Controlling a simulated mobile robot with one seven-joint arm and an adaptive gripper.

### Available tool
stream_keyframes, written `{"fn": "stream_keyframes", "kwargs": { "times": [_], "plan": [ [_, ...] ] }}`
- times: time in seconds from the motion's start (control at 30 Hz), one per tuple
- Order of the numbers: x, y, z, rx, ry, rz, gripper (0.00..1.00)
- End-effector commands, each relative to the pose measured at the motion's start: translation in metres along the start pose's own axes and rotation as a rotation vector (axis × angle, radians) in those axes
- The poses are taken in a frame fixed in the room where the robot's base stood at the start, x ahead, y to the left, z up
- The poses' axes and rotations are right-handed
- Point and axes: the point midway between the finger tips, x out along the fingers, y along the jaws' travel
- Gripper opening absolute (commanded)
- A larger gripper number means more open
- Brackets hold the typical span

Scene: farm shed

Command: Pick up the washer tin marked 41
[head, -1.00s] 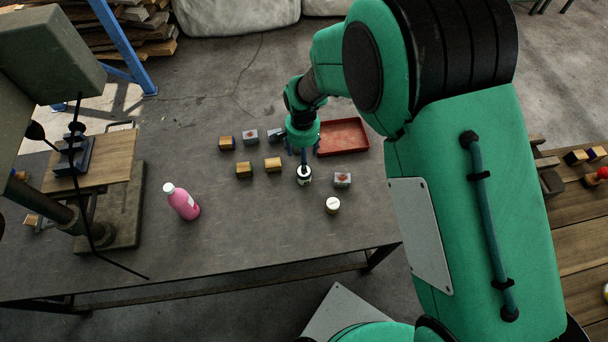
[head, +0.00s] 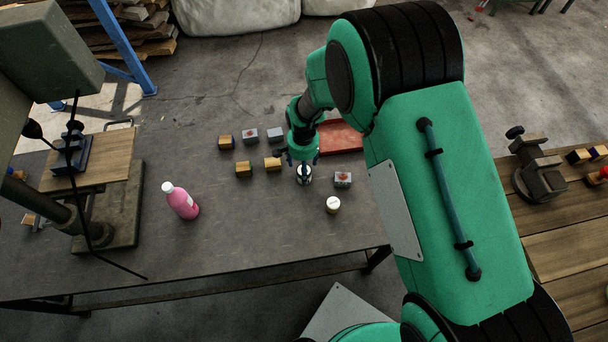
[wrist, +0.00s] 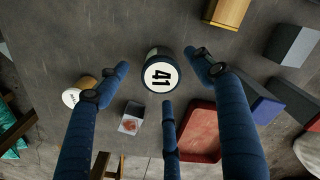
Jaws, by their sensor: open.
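The washer tin marked 41 (wrist: 158,75) is a dark round tin with a white lid, its number readable in the wrist view. In the head view the tin (head: 304,178) stands on the grey table, directly under my gripper. My gripper (wrist: 163,88) is open, with its blue fingers spread around the tin and no finger clearly touching it. In the head view my gripper (head: 303,160) hides part of the tin.
Another white-lidded tin (head: 333,205) and a grey box with a red mark (head: 343,179) stand close by. Several small blocks (head: 243,169) lie left, a red tray (head: 342,137) behind. A pink bottle (head: 181,201) stands farther left. The front table area is clear.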

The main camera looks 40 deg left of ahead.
Motion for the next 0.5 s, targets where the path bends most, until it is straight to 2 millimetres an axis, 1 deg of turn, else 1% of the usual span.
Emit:
{"fn": "stream_keyframes", "kwargs": {
  "times": [0.1, 0.4, 0.5],
  "plan": [
    [0.0034, 0.0000, -0.0001, 0.000, 0.000, 0.000, 0.67],
    [0.0037, 0.0001, -0.0001, 0.000, 0.000, 0.000, 0.67],
    [0.0080, 0.0004, -0.0004, 0.000, -0.001, 0.001, 0.67]
  ]
}}
